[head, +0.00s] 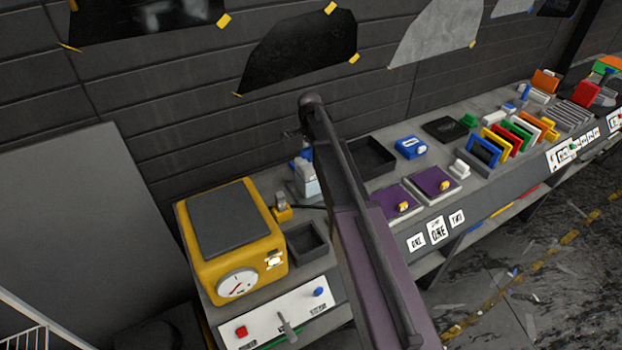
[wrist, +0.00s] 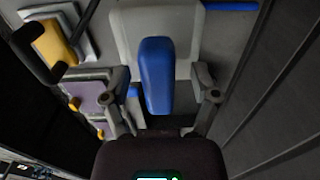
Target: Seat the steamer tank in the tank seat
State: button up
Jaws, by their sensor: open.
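The steamer tank (head: 307,180), pale grey with blue at its top, stands on the bench behind the yellow steamer, partly hidden by my arm in the head view. In the wrist view its grey body (wrist: 130,35) carries a raised blue handle (wrist: 157,75). My gripper (wrist: 162,88) is open, with one finger on either side of the handle and visible gaps between. In the head view the gripper is mostly hidden by my arm. A dark square recess (head: 307,243) right of the steamer looks empty; I cannot tell for certain that it is the tank seat.
The yellow steamer (head: 232,235) with its gauge stands at the bench's left. A switch panel (head: 285,318) is in front. A dark tray (head: 372,156), purple pads (head: 402,202), a blue box (head: 410,147) and several coloured cards in racks lie to the right. A dark wall stands close behind.

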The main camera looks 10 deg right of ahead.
jog(key=shift+f, duration=0.5)
grip_shut()
dwell(0.3)
